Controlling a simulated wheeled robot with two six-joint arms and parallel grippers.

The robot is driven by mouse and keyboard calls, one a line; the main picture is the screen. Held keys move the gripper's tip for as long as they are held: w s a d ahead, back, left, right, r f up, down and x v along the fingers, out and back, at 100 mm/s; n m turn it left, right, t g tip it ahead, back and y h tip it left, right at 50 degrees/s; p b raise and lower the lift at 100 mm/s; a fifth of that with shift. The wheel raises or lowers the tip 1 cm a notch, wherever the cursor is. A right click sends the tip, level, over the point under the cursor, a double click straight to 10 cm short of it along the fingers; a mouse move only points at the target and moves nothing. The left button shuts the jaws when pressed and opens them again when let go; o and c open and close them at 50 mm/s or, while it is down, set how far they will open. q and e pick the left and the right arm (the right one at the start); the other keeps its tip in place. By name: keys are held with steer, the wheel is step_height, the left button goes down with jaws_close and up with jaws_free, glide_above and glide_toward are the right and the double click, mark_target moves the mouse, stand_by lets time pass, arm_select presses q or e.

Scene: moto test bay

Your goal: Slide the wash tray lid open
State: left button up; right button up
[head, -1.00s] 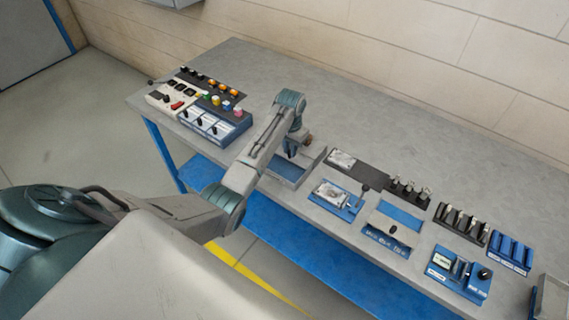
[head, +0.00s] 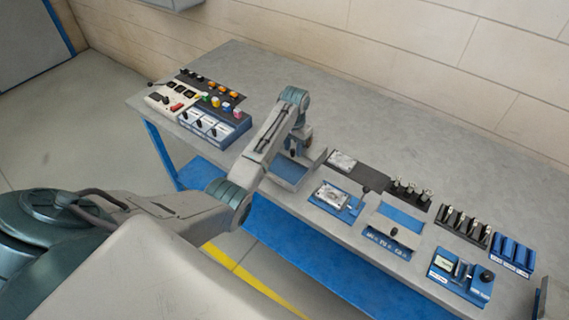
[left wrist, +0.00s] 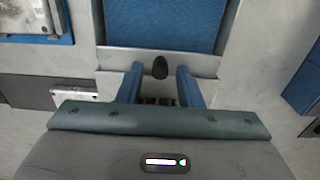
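The wash tray (head: 287,184) is a grey frame with blue showing inside, on the bench under my left gripper. In the left wrist view its blue area (left wrist: 165,22) shows at the top. A grey strip that looks like the lid (left wrist: 204,64) crosses below it and carries a black knob (left wrist: 160,68). My left gripper (left wrist: 158,76) is open, its blue fingers on either side of the knob with a small gap to each. In the head view my left gripper (head: 295,148) points down over the tray's back part and hides the knob. My right gripper is out of view.
A switch panel (head: 214,133) stands left of the tray. To its right are a blue fixture with a metal part (head: 335,196), a dark plate (head: 372,177), and another tray with a knobbed grey lid (head: 392,219). The bench's back part (head: 400,130) is clear.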

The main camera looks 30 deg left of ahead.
arm_select(q)
step_height(320, 180, up, 2)
steer(key=shift+r+p, duration=0.25)
steer(key=shift+p, duration=1)
step_height(320, 180, up, 2)
steer(key=shift+r+p, duration=0.15)
steer(key=shift+p, duration=0.75)
steer(key=shift+r, duration=1.05)
